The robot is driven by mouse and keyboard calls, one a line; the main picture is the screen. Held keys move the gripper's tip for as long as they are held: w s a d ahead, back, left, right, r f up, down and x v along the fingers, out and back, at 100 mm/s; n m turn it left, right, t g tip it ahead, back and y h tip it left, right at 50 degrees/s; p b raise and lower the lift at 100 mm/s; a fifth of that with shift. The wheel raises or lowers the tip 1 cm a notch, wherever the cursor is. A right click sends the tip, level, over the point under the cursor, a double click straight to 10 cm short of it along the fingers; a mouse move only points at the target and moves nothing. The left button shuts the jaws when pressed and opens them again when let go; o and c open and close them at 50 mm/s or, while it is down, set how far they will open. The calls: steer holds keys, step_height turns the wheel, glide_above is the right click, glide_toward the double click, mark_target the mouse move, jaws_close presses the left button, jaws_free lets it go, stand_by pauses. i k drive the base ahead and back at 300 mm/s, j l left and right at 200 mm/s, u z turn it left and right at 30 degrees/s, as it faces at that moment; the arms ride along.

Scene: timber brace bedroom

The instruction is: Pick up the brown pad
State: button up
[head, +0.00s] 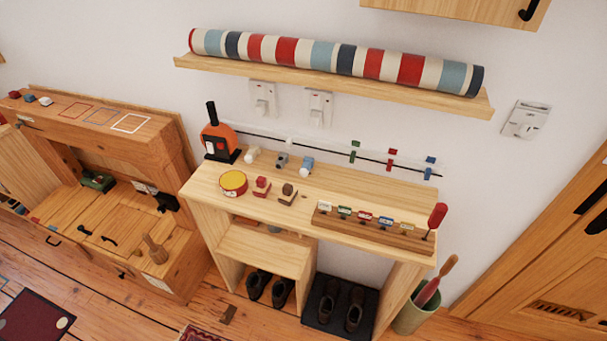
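A small brown pad (288,197) with a darker raised grip on top sits on the light wooden tabletop (230,211), left of its middle. A similar small red pad (261,189) sits just left of it, with a narrow gap between them. My gripper is not in view. Nothing covers the brown pad.
A yellow-topped round tin (233,183) stands left of the pads. Small white, grey and blue pieces (282,161) lie behind them. A wooden rack of coloured tags (372,227) and a red-handled tool (434,219) stand right. Shoes (355,309) sit below.

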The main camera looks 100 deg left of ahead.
mark_target(290, 193)
steer(key=u, duration=3.35)
steer(key=i+j, duration=0.45)
steer(key=j, duration=0.15)
steer(key=u, duration=0.05)
